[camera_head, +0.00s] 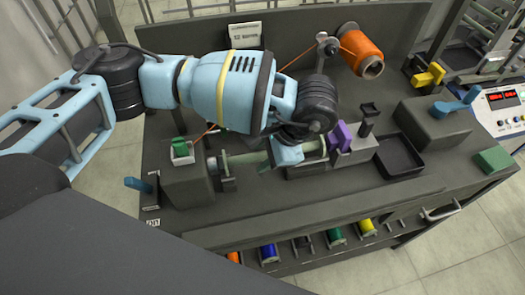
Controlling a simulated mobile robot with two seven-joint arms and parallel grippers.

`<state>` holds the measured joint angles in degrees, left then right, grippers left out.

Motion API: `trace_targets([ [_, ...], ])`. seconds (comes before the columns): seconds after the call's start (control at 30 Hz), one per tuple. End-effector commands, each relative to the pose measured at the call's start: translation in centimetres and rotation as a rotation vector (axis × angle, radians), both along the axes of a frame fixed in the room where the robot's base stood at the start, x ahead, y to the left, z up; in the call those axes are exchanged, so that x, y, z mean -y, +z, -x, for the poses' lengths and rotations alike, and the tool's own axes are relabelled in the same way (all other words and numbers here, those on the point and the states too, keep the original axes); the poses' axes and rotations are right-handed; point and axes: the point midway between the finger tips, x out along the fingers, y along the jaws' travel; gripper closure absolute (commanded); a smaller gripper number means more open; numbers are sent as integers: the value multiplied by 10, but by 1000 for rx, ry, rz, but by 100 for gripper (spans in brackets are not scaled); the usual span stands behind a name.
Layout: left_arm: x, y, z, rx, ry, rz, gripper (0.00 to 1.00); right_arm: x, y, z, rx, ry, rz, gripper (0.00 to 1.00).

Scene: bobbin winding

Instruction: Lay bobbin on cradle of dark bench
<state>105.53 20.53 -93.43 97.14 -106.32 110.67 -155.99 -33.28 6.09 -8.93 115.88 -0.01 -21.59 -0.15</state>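A pale green rod-like part, which may be the bobbin (246,159), lies across the middle of the dark bench (330,205), between a dark block at left and a grey block at right. My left gripper (288,156) is over its right part; one light blue finger shows against it. My own wrist and forearm hide the rest, so I cannot tell if the fingers are closed on it. A small dark upright bracket (228,184) stands beside the rod's left end. I cannot tell which part is the cradle. My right gripper is not in view.
An orange thread spool (362,55) stands at the back, its thread running behind my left arm. A purple clamp (341,136), an open black tray (400,158) and a dark block with a blue lever (457,104) are at right.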

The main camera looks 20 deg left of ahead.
Motion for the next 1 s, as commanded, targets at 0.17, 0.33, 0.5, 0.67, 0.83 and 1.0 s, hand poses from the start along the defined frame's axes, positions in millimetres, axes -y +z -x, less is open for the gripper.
trace_targets([
  [0.17,0,0,0,0,0,0,60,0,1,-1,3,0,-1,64],
  [0.33,1,6,-1,2,0,1,60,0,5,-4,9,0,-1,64],
  [0.5,13,26,-1,3,-3,2,60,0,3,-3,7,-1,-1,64],
  [0.67,28,56,-2,5,-1,1,60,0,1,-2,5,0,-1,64],
  [0.83,41,85,-2,5,-1,0,60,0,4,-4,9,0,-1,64],
  [1.0,51,103,-3,3,-1,1,60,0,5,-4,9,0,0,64],
])
